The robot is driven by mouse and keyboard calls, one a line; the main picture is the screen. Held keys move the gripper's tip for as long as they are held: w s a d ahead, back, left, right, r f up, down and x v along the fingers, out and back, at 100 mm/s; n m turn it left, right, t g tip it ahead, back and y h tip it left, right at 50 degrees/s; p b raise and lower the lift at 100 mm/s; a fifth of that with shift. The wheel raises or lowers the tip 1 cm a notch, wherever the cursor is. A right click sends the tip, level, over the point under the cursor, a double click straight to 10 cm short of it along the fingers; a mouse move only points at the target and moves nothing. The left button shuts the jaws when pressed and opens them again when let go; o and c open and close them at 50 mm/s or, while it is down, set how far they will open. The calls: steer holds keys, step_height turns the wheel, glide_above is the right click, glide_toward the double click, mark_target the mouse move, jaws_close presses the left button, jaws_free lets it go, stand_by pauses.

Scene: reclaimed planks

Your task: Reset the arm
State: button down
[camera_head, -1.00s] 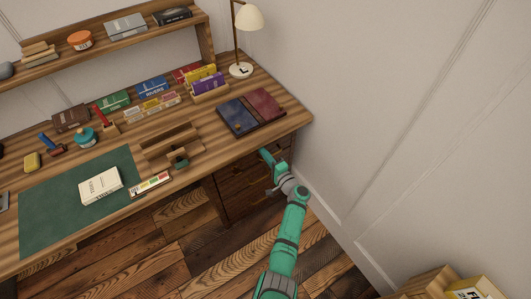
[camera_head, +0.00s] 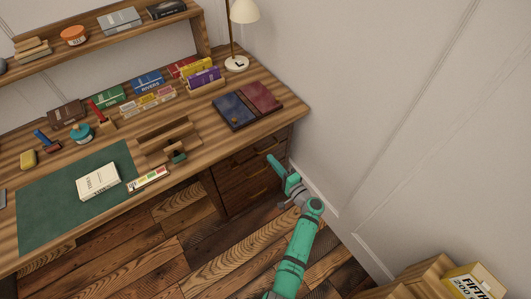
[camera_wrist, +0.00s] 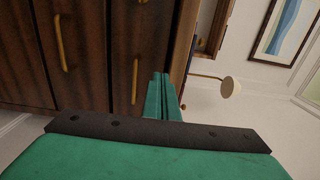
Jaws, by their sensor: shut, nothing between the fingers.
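My gripper (camera_head: 271,160) is at the end of my green arm, in front of the right end of the wooden desk (camera_head: 290,118), near its drawers (camera_head: 245,180). In the wrist view the two green fingers (camera_wrist: 162,76) lie together with nothing between them. The drawer fronts and their brass handles (camera_wrist: 60,43) fill the left of that view, and they look closed. I cannot tell the exact gap between my fingertips and the drawers.
On the desk lie a blue book (camera_head: 235,111) and a red book (camera_head: 262,97), a green mat (camera_head: 60,210) with a white book (camera_head: 98,181), and a lamp (camera_head: 244,12) behind. A white wall (camera_head: 390,90) stands close on the right. A wooden crate (camera_head: 410,280) is at the lower right.

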steer(key=shift+d+v, duration=0.25)
steer(key=shift+v, duration=1.8)
steer(key=shift+w, duration=0.1)
steer(key=s+f+n+g+h, duration=0.1)
steer(key=s+f+g+h, duration=0.3)
steer(key=s+f, duration=0.9)
steer(key=s+n+h, duration=0.2)
steer(key=s+h, duration=0.2)
steer(key=s, duration=1)
steer(key=s+r+n+t+h, duration=0.1)
steer(key=s+r+n+h, duration=0.2)
steer(key=s+r, duration=0.7)
steer(key=s+a+r+n+t, duration=0.2)
steer(key=s+r, duration=0.2)
steer(key=r, duration=0.5)
steer(key=s+a+r+n+t, duration=0.1)
steer(key=s+r, duration=0.3)
steer(key=r, duration=0.6)
steer(key=shift+s+a+r+n+t, duration=0.3)
steer(key=shift+a+n+t, duration=0.1)
steer(key=shift+n, duration=0.5)
